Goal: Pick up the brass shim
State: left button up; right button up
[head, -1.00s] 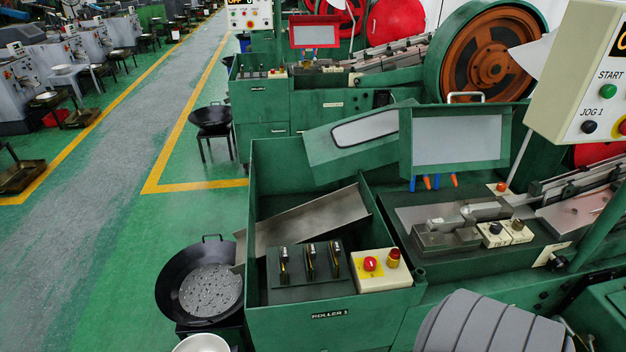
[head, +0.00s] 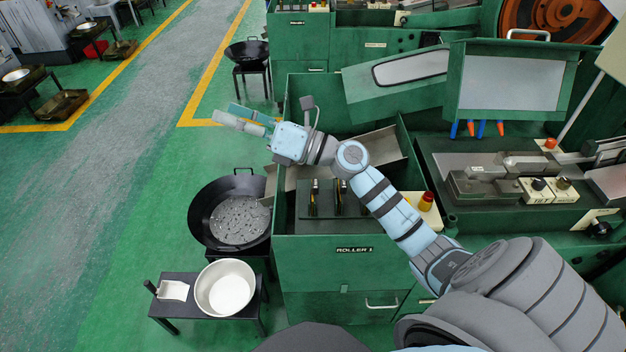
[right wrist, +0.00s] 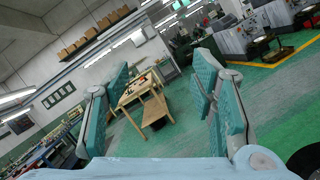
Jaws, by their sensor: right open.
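I cannot make out a brass shim in either view. My right gripper (head: 232,114) is open and empty in the head view. It is stretched out to the left above the green ROLLER 1 machine (head: 335,262), pointing toward the aisle. In the right wrist view its two teal fingers stand wide apart, with nothing between them but the distant room. My left gripper is not in view.
A black pan (head: 203,212) of small metal pieces stands left of the machine. A low dark table (head: 183,309) in front holds a white bowl (head: 226,288) and a small scoop (head: 173,290). A wooden table (right wrist: 140,93) stands far off. The aisle is clear.

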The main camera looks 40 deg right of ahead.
notch_tip(320, 180, down, 5)
jog(key=w+d+n+g+h, duration=0.1)
jog(key=d+n+g+h, duration=0.1)
jog(key=n+g, duration=0.45)
jog(key=n+g+h, duration=0.3)
jog(key=g+h, duration=0.4)
jog(key=h, duration=0.1)
send_near(314, 183)
jog(key=b+x, duration=0.6)
jog(key=x, duration=0.2)
jog(key=shift+w+a+f, duration=0.1)
jog(key=shift+a+f, duration=0.1)
jog(key=shift+f, duration=0.15)
grip_shut()
